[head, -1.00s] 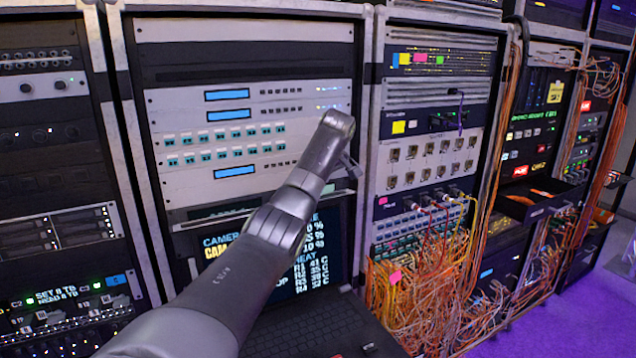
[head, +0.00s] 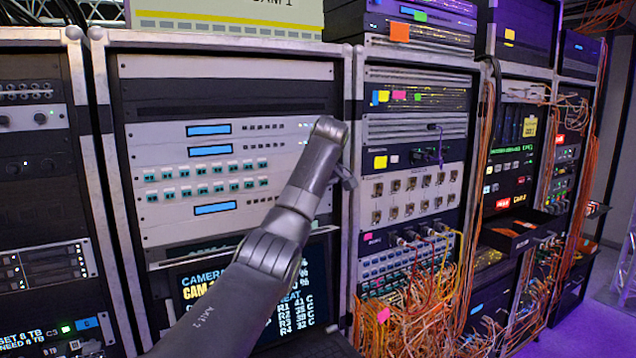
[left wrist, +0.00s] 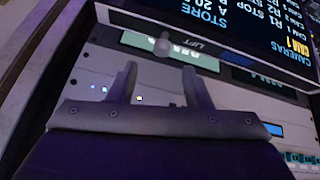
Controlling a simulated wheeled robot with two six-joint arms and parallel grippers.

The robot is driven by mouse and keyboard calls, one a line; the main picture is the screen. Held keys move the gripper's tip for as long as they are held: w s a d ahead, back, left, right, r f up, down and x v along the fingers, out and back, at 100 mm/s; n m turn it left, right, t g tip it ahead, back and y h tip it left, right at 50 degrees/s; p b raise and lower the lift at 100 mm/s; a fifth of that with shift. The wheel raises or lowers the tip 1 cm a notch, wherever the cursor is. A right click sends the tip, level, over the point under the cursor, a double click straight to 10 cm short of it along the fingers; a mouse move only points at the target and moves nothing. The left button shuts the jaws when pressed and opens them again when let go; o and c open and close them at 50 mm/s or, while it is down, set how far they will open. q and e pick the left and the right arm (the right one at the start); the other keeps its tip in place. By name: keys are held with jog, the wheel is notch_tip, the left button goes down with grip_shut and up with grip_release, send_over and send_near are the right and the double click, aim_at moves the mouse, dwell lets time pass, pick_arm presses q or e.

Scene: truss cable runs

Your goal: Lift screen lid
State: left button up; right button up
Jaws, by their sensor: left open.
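The screen (head: 200,280) sits low in the middle rack, showing camera and heat text; my left arm covers part of it. In the left wrist view the screen (left wrist: 265,30) appears upside down, with an edge strip marked LIFT (left wrist: 207,47) and a small pale knob (left wrist: 162,46). My left gripper (left wrist: 158,70) is open and empty. Its two fingers point toward the knob and strip, with the knob in line between the fingertips; whether they touch cannot be told. In the head view my wrist hides most of the gripper. My right gripper is not in view.
The middle rack's panels (head: 240,105) stand directly behind my arm. The right rack (head: 415,190) has orange cables (head: 420,320) spilling out at its foot. An open drawer (head: 510,235) sticks out farther right. Purple floor (head: 575,330) is clear at lower right.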

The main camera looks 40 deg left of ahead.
pick_arm(q)
jog(key=b+v, duration=0.4)
jog(key=v, duration=0.6)
jog(key=shift+b, duration=0.35)
jog(key=shift+r, duration=0.1)
